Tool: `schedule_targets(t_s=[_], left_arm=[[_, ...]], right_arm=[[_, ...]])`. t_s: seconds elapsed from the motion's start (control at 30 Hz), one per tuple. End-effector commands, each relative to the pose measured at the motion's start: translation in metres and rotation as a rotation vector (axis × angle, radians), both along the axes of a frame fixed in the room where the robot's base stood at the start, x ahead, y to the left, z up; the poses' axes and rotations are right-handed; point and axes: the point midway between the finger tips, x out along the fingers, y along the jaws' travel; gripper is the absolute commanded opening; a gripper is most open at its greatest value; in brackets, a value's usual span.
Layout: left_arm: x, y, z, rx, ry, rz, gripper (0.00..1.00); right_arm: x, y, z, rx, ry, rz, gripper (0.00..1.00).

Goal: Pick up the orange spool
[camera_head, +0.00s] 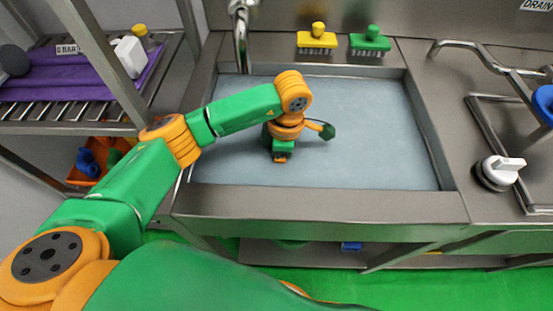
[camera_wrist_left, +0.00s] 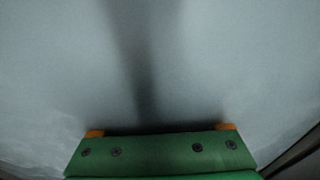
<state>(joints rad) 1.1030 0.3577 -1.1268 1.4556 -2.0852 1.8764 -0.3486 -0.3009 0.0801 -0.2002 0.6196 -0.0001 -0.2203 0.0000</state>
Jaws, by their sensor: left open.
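I cannot make out an orange spool in either view. My left gripper (camera_head: 281,158) points down into the sink basin (camera_head: 375,150), and its orange fingertips show low in the head view. The wrist view shows the left gripper (camera_wrist_left: 160,130) with its two orange fingertips wide apart. It is open, and nothing shows between the fingers. Only the plain pale blue-grey basin surface and a dark shadow lie in front of it. My left arm hides part of the basin's left side. My right gripper is not in view.
A tap (camera_head: 241,35) hangs over the basin's back left. A yellow brush (camera_head: 317,40) and a green brush (camera_head: 370,42) sit on the back ledge. A white-handled knob (camera_head: 500,172) is at right. An orange bin (camera_head: 80,177) holds blue items on the left. The basin's right side is clear.

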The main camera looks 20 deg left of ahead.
Motion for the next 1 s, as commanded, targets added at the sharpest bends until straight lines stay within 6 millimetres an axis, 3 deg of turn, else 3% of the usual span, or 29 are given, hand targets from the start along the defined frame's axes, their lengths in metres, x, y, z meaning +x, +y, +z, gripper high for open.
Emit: schedule_targets(t_s=[0.17, 0.47, 0.83, 1.0], left_arm=[[0.0, 0.0, -0.001, 0.0, -0.001, 0.0, 0.76], [0.0, 0.0, -0.001, 0.0, -0.001, 0.0, 0.0], [0.001, 0.0, 0.003, 0.0, -0.003, 0.0, 0.0], [0.002, 0.0, 0.041, -0.001, -0.009, 0.0, 0.0]], right_arm=[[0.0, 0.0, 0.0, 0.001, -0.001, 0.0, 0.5], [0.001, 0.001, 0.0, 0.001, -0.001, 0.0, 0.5], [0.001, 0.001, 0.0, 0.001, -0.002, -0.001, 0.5], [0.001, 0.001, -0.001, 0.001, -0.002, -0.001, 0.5]])
